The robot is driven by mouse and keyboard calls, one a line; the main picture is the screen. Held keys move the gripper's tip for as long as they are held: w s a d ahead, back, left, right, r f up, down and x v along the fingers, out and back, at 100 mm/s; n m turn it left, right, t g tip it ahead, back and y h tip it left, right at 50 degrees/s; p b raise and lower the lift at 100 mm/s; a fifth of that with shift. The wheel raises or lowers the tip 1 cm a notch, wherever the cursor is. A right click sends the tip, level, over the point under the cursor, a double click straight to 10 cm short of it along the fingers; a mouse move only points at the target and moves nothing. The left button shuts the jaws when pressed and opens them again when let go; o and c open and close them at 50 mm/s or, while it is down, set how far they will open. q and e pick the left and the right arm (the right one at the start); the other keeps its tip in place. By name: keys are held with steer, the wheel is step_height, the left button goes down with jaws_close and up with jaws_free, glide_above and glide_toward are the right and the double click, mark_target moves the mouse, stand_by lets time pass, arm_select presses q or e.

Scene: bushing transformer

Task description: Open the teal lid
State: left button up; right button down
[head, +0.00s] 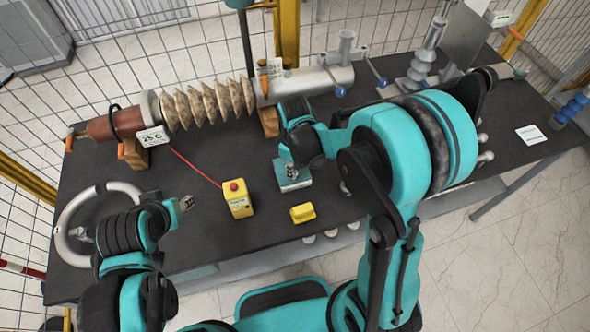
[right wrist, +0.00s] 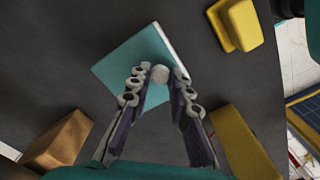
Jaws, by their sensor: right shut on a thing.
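The teal lid (head: 295,185) is a flat square on a pale box standing on the dark table, near the middle of the head view. The right wrist view shows its teal top (right wrist: 118,68) with a round whitish knob (right wrist: 160,74). My right gripper (head: 291,171) reaches down over the lid. In the right wrist view its fingertips (right wrist: 160,78) are shut on the knob from both sides. The lid looks level; whether any gap lies under it cannot be told. My left gripper (head: 187,202) is at the left, away from the lid; its finger opening is unclear.
A yellow box with a red button (head: 238,202) stands left of the lid. A yellow block (head: 302,213) lies in front of it. A large ribbed bushing (head: 210,103) lies along the back on wooden supports. A pale ring (head: 72,207) lies at the left.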

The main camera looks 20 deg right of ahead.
steer(key=w, duration=0.8)
steer(key=shift+w+a+b, duration=0.15)
steer(key=shift+w+b, duration=0.2)
steer(key=c, duration=1.4)
jaws_free()
steer(key=shift+o, duration=0.2)
steer(key=shift+r, duration=0.1)
step_height(320, 180, up, 12)
steer(key=s+d+f+m+t+b, duration=0.1)
steer(key=s+d+m+t+b, duration=0.1)
steer(key=s, duration=0.7)
steer(key=s+d+f+m+t+b, duration=0.1)
steer(key=s+m+t, duration=0.4)
steer(key=s, duration=0.5)
steer(key=shift+s+d+f+m+b, duration=0.25)
steer(key=shift+d+m+b, duration=0.4)
steer(key=shift+d+m, duration=0.45)
